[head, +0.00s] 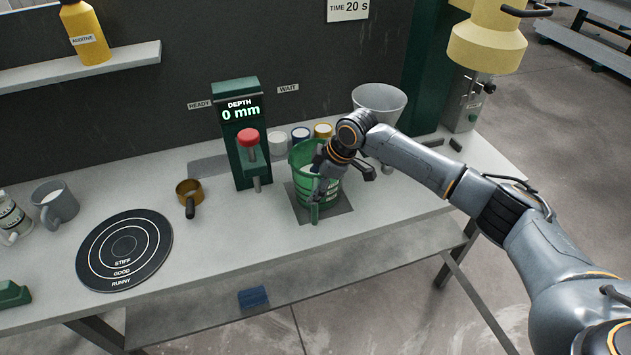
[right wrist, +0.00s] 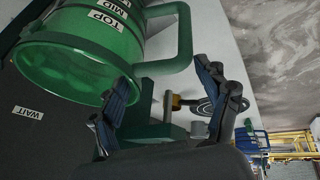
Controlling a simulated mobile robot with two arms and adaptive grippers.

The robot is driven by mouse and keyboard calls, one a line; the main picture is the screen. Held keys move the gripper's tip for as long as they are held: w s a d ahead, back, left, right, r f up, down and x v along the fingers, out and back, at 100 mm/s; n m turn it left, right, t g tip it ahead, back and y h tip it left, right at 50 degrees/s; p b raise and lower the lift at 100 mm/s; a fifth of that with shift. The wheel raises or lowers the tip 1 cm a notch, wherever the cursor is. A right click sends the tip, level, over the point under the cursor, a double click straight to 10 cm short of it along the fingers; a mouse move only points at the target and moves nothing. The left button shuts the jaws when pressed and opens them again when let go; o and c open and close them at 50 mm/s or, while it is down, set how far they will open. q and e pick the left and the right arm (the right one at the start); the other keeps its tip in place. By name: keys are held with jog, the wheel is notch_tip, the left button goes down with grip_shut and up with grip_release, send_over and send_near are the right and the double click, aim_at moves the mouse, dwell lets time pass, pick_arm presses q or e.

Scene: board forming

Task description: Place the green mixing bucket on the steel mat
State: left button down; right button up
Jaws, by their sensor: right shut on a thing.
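The green mixing bucket (head: 303,160) stands upright near the middle of the bench in the head view. A dark grey square mat (head: 341,217) shows under and around its base; I cannot tell whether the base touches it. My right gripper (head: 318,185) is at the bucket's front right side, shut on it; the exact contact is partly hidden by the arm. In the right wrist view the bucket (right wrist: 66,75) fills the upper left, with TOP and MID labels and a green side handle (right wrist: 184,45). My left gripper is not in view.
A green depth gauge (head: 239,130) with a red knob stands left of the bucket. Pale jars (head: 278,143) and a grey bowl (head: 380,101) are behind it. A brass ladle-like cup (head: 188,190) and black ringed disc (head: 124,250) lie left. The front right bench is clear.

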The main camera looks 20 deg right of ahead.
jog(key=shift+w+r, duration=0.15)
jog(key=o, duration=1.8)
jog(key=shift+o, duration=0.2)
jog(key=shift+s+a, duration=0.1)
jog(key=shift+s, duration=0.15)
jog(key=shift+s+f, duration=0.1)
jog(key=shift+f, duration=0.35)
jog(key=v, duration=1.2)
jog(key=shift+r, duration=0.3)
